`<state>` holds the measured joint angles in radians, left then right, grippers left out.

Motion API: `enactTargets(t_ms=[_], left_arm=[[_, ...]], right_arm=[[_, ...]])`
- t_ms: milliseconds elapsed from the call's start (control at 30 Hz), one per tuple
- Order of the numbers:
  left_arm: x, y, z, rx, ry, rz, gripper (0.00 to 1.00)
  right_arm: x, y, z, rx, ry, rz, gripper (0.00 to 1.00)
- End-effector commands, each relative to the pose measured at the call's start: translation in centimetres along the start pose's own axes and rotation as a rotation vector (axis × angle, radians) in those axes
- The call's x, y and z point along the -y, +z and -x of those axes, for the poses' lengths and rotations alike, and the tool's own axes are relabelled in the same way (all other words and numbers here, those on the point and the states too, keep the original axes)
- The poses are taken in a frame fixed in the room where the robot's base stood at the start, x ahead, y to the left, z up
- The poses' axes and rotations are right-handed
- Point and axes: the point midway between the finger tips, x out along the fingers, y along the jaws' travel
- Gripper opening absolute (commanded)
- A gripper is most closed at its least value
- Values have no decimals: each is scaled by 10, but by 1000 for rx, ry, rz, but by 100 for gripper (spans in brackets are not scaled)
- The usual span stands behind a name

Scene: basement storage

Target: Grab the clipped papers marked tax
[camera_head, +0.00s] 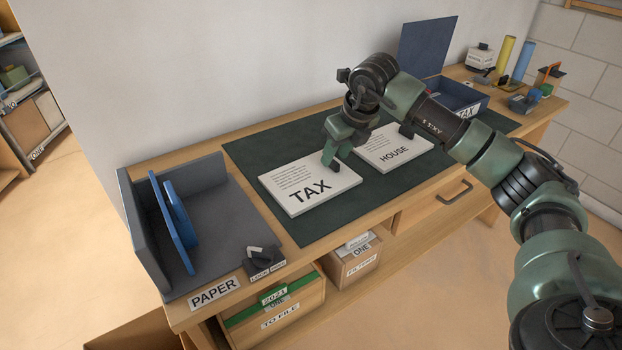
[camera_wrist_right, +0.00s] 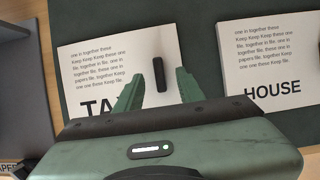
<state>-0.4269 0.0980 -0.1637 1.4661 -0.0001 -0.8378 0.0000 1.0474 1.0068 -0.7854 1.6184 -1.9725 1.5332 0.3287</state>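The clipped papers marked TAX (camera_head: 300,188) lie flat on the dark green mat; they also show in the right wrist view (camera_wrist_right: 88,65). Their black clip (camera_wrist_right: 160,75) is at the right edge of the stack. My right gripper (camera_head: 334,160) is over that edge. In the right wrist view its two fingers (camera_wrist_right: 158,84) are apart, with the clip showing between them and slightly beyond. I cannot tell whether they touch the paper. A second clipped stack, marked HOUSE (camera_head: 388,153), lies just to the right. My left gripper is not in view.
The mat (camera_head: 262,150) covers the middle of a wooden workbench. A grey tray labelled PAPER (camera_head: 225,222) with blue dividers stands at left. An open blue box labelled TAX (camera_head: 482,103) stands at right. Boxes (camera_head: 275,307) sit on the shelf below. A wall rises behind.

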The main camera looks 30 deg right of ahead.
Motion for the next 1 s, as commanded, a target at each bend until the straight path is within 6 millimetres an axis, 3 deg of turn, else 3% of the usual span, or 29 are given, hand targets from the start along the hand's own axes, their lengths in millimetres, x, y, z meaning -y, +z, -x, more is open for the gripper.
enactTargets(t_ms=[133, 400, 567, 1000], left_arm=[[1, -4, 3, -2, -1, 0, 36], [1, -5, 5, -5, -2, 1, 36], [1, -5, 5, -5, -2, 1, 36], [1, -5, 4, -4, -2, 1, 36]], right_arm=[[0, -1, -18, 0, 1, 0, 38], [0, 0, -21, 1, 1, 1, 38], [0, 0, -21, 1, 1, 1, 0], [0, 0, -21, 1, 1, 1, 0]])
